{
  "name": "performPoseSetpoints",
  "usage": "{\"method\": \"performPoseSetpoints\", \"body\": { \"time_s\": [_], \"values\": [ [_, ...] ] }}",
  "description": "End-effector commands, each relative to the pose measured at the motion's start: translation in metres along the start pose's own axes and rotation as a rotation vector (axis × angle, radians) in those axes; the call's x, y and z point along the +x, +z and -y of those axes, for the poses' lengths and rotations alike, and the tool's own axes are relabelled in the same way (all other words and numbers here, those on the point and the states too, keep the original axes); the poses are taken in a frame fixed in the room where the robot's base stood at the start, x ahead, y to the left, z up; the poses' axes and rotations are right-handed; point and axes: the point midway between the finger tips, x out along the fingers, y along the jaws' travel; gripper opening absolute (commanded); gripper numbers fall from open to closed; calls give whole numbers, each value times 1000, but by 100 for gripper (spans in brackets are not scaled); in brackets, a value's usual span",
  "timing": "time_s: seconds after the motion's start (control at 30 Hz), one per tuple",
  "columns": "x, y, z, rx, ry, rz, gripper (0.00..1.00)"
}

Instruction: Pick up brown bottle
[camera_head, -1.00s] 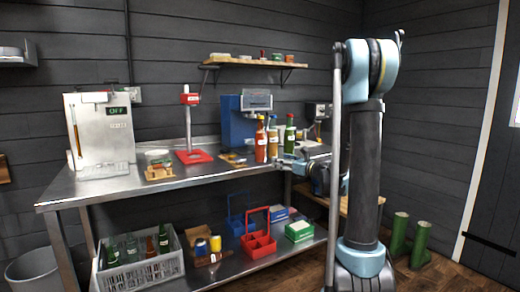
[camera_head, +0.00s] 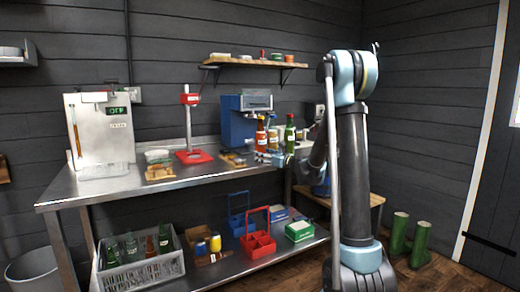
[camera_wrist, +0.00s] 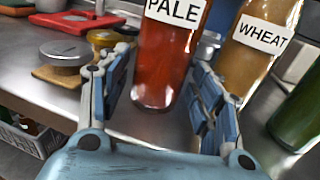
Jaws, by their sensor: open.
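A reddish-brown bottle (camera_head: 261,142) with a white label stands upright on the steel bench. In the wrist view this bottle (camera_wrist: 168,60) reads PALE and is upright between and just beyond the fingers; contact cannot be told. A tan bottle (camera_wrist: 255,45) labelled WHEAT stands close on its right, and also shows in the head view (camera_head: 272,133). A green bottle (camera_head: 290,136) stands further right. My gripper (camera_wrist: 161,64) is open and empty, low over the bench; in the head view my gripper (camera_head: 279,160) is at the bottles' bases.
The grey crate (camera_head: 150,272) with green bottles is on the lower shelf, beside red and blue carriers (camera_head: 258,245). On the bench (camera_head: 110,190), a blue machine (camera_head: 237,125) stands behind the bottles, with a red stand (camera_head: 194,156) to the left. The bench's front left is clear.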

Motion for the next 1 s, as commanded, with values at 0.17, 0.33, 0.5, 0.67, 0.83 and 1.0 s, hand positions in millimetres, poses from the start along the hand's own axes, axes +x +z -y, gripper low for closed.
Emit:
{"method": "performPoseSetpoints", "body": {
  "time_s": [0.17, 0.33, 0.5, 0.67, 0.83, 1.0],
  "values": [
    [24, 1, 0, 0, 1, 0, 59],
    [28, 1, 0, 0, 0, 0, 59],
    [28, 1, 0, 0, 0, 0, 43],
    [28, 1, 0, 0, 0, 0, 7],
    [28, 2, 0, 0, 0, 0, 0],
    [28, 5, 0, 0, 0, 0, 0]
  ]
}}
